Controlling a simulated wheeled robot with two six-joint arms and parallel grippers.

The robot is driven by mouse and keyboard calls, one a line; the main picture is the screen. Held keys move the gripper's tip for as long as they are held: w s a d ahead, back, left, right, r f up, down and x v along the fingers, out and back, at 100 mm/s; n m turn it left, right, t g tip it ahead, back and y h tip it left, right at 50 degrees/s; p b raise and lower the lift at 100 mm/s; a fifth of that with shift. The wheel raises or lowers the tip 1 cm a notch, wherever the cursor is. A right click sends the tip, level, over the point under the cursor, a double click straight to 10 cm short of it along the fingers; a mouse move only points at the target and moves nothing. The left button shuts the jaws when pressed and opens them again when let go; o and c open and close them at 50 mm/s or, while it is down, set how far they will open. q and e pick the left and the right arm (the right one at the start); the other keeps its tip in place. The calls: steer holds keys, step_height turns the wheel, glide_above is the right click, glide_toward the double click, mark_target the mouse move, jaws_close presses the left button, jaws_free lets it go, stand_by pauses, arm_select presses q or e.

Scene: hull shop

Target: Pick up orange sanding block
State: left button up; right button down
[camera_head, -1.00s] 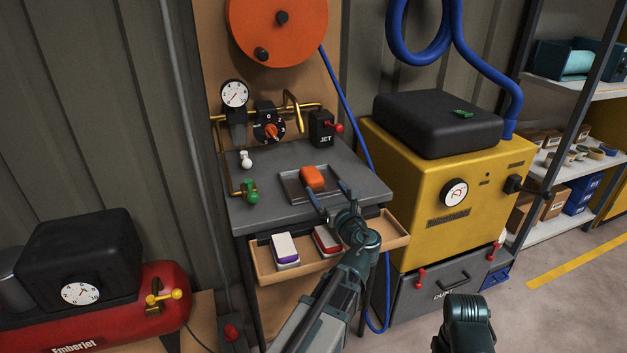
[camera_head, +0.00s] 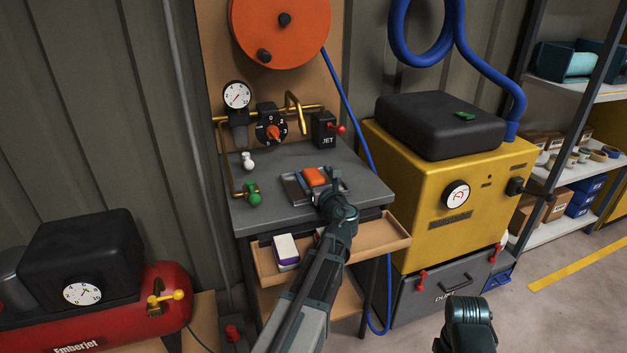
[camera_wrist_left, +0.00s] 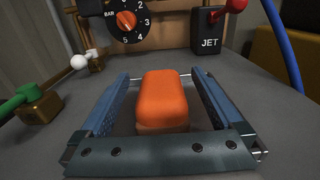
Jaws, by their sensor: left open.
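In the left wrist view the orange block (camera_wrist_left: 163,98) stands between the two blue fingers of my left gripper (camera_wrist_left: 161,100). The jaws are open, with a gap visible on both sides of the block.
A drawer (camera_head: 395,241) below the bench is open and holds a white and purple block (camera_head: 286,250). Behind the tray stand a pressure dial (camera_head: 237,95), a knob panel (camera_head: 271,128) and a JET switch (camera_head: 324,130). A green-handled valve (camera_head: 253,195) is left of the tray.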

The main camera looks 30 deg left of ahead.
arm_select(q)
steer(key=shift+w+a, duration=0.2)
steer(key=shift+w, duration=0.05)
steer(key=shift+s, duration=0.1)
jaws_close()
steer(key=shift+r, duration=0.1)
arm_select(e)
steer(key=shift+r, duration=0.15)
